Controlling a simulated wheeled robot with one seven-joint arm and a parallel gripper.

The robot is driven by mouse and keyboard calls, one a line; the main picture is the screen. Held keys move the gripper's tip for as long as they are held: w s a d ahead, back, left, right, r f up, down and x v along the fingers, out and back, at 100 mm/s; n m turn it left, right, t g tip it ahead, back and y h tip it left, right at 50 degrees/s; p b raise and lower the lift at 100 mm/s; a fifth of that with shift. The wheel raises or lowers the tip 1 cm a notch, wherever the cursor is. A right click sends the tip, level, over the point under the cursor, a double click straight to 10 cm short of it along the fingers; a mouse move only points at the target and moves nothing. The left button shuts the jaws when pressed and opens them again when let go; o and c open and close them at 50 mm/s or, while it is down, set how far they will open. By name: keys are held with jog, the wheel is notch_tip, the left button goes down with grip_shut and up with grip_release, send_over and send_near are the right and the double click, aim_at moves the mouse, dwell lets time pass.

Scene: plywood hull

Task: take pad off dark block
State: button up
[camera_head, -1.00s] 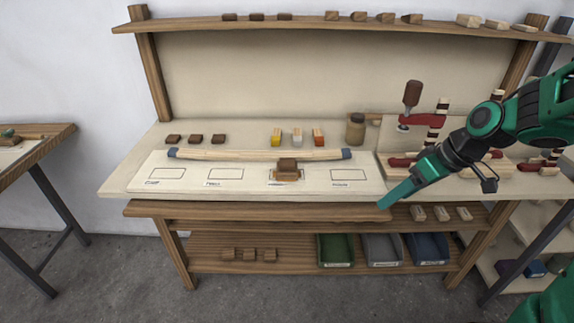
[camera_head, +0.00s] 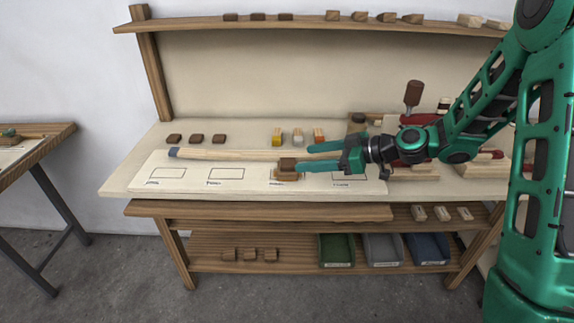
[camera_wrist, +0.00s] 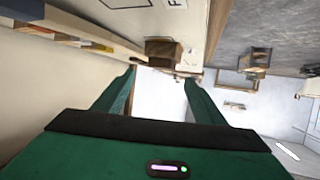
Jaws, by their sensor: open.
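A small two-part brown stack stands in a marked outline on the pale board: a darker upper piece (camera_head: 287,163) over a wider, lighter brown lower piece (camera_head: 286,175). I cannot tell for certain which part is the pad. My gripper (camera_head: 306,157) is open and empty, low over the board, its fingers pointing left. Its lower finger's tip overlaps the stack's right edge in the head view; contact cannot be told. In the wrist view the stack (camera_wrist: 164,48) shows just beyond the gap between my fingertips (camera_wrist: 160,80).
A long pale strip (camera_head: 230,154) with a blue-grey end lies behind the stack, partly hidden by my gripper. Yellow, white and orange blocks (camera_head: 298,137) and dark blocks (camera_head: 197,138) stand farther back. The board's left part (camera_head: 190,184) is clear.

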aim_at(290, 162)
jog(key=shift+s+f+x, duration=0.1)
jog(key=shift+x, duration=1.4)
jog(key=shift+s+f+x, duration=0.1)
jog(key=shift+s+x, duration=0.05)
jog(key=shift+x, duration=1.3)
jog(key=c, duration=1.1)
